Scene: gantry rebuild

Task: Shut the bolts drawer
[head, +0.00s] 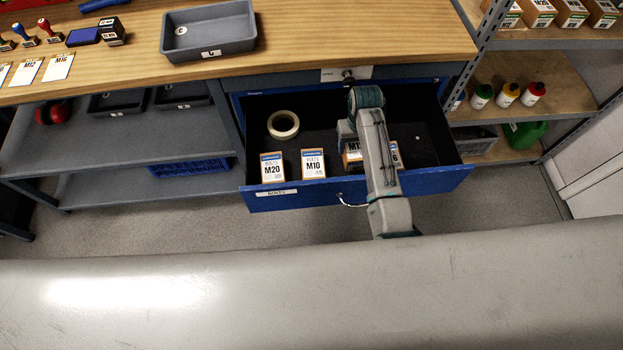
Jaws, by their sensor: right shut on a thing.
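The blue bolts drawer (300,196) under the bench is pulled open, with its black inside showing. Its bright handle (346,203) shows at the front, partly covered by my right arm. My right gripper (347,138) points down into the drawer, largely hidden by my forearm. It is shut, apparently on a bolt box (352,155) whose label starts "M1"; the fingers are not clear. An M20 box (271,168) and an M10 box (313,164) stand left of it, and another box (396,157) shows at right. My left gripper is not in view.
A tape roll (283,125) lies inside the drawer. A grey tray (210,30) stands on the wooden bench (400,30) above. Shelves (540,75) with bottles stand at right. The floor (290,230) before the drawer is clear.

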